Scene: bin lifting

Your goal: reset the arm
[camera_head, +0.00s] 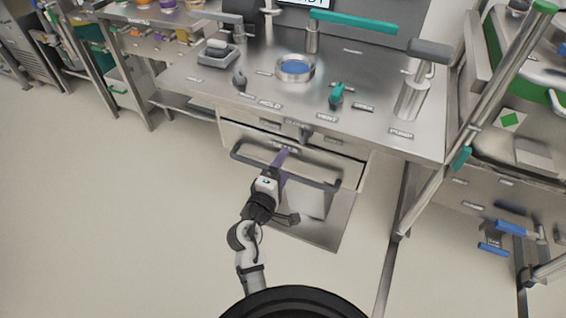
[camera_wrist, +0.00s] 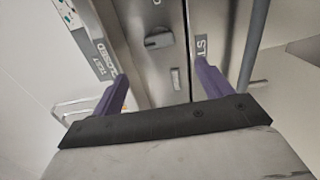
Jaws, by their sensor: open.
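My arm reaches forward from the bottom of the head view, and my gripper (camera_head: 282,158) is in front of a drawer (camera_head: 262,140) under the steel counter. In the wrist view, the two purple fingers of my gripper (camera_wrist: 165,85) stand wide apart with nothing between them. Beyond them are steel panels, a dark latch (camera_wrist: 159,40) and a small grey knob (camera_wrist: 175,78). In the head view the dark bar handle (camera_head: 313,184) of the drawer runs close to the gripper. I cannot tell whether the gripper touches it.
The steel counter (camera_head: 370,115) holds a round dish with a blue centre (camera_head: 295,68), a teal-handled valve (camera_head: 336,95) and a pump cylinder (camera_head: 412,98). Metal frame legs (camera_head: 400,215) stand to the right. Open floor (camera_head: 100,220) lies to the left.

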